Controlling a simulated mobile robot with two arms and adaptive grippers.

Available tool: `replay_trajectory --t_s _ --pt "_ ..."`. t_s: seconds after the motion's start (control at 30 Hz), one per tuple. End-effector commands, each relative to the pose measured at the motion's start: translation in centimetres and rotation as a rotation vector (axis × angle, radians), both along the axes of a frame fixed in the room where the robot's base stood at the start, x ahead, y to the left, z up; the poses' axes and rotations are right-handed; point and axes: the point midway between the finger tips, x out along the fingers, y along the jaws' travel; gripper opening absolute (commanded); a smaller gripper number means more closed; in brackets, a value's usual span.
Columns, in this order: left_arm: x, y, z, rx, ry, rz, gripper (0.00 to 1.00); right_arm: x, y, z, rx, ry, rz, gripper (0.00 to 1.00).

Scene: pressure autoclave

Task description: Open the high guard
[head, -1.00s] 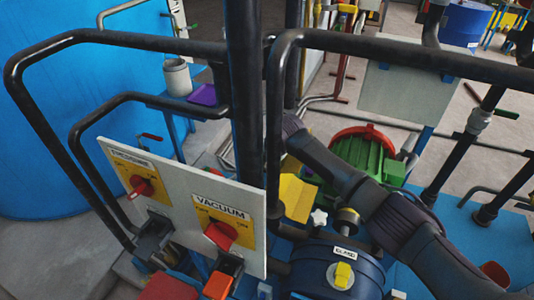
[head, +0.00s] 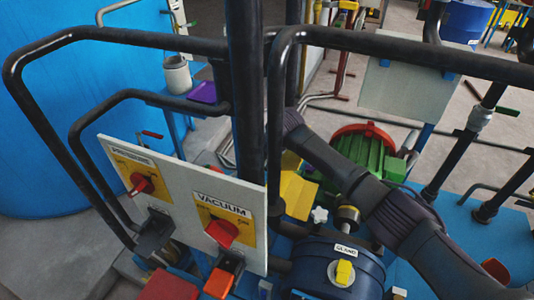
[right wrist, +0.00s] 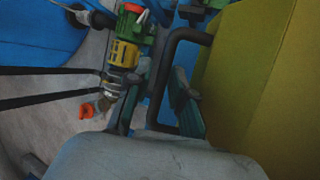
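A large yellow panel (right wrist: 255,75) with a black U-shaped handle (right wrist: 157,85) fills the right of the right wrist view; it looks like the guard, though no label shows. My right gripper (right wrist: 155,103) is open, with one dark finger on each side of the handle's long bar. I cannot tell whether either finger touches the bar. In the head view my right arm reaches in from the lower right, and its gripper is hidden behind the black tubes and post. My left gripper is not in view.
A grey panel with VACUUM (head: 221,203) and PRESSURE red knobs stands at the lower left, framed by black tube rails (head: 120,37). A thick black post (head: 245,90) stands centrally. A green motor (head: 360,155) and blue GLAND vessel (head: 330,275) lie near my right arm.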

Motion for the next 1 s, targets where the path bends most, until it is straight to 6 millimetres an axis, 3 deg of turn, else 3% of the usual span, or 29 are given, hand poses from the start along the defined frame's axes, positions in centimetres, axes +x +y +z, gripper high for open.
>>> replay_trajectory --t_s 0.3,0.5,1.0 --pt "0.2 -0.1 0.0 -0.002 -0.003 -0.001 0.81 0.1 0.2 6.3 0.005 -0.008 0.003 0.23" --pt "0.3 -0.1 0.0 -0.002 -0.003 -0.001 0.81 0.1 0.2 8.8 0.003 -0.006 0.002 0.23" --pt "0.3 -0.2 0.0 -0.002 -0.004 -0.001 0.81 0.0 0.1 9.4 0.002 -0.003 0.002 0.23"
